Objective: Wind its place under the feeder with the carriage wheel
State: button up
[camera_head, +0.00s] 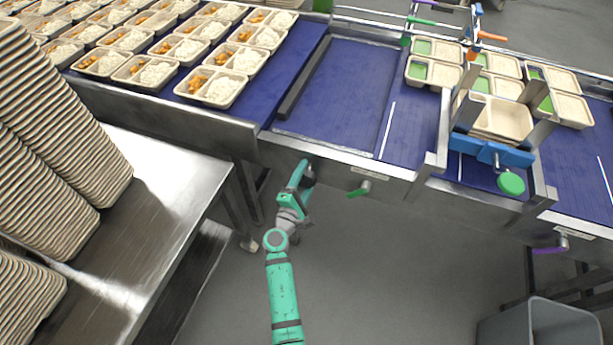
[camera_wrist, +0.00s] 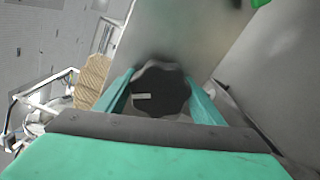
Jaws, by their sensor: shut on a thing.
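A dark, lobed hand wheel (camera_wrist: 165,78) with a small pale mark sits between the two green fingers of my gripper (camera_wrist: 160,102) in the wrist view. The fingers are shut on its sides. In the head view, my gripper (camera_head: 307,172) is at the front side of the blue conveyor, below the empty bay, and mostly hides the wheel. The empty bay (camera_head: 335,90) has a dark bar along its left side. No feeder can be made out with certainty. A metal frame with a blue block (camera_head: 490,150) and a green knob (camera_head: 511,183) straddles the belt at right.
A green lever (camera_head: 357,191) is right of my gripper on the conveyor side, and a purple lever (camera_head: 551,248) farther right. Filled trays (camera_head: 220,88) cover the belt at left. Tray stacks (camera_head: 50,120) stand on a steel table (camera_head: 165,185). A grey bin (camera_head: 540,325) is at lower right.

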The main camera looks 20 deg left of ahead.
jog(key=shift+n, duration=0.5)
jog(key=shift+a+n, duration=0.25)
jog(key=shift+n, duration=0.75)
jog(key=n, duration=0.3)
jog(key=shift+d, duration=0.15)
jog(key=n, duration=0.3)
jog(key=shift+s+n, duration=0.1)
jog(key=shift+n, duration=1.1)
jog(key=o, duration=0.9)
jog(key=shift+o, duration=0.7)
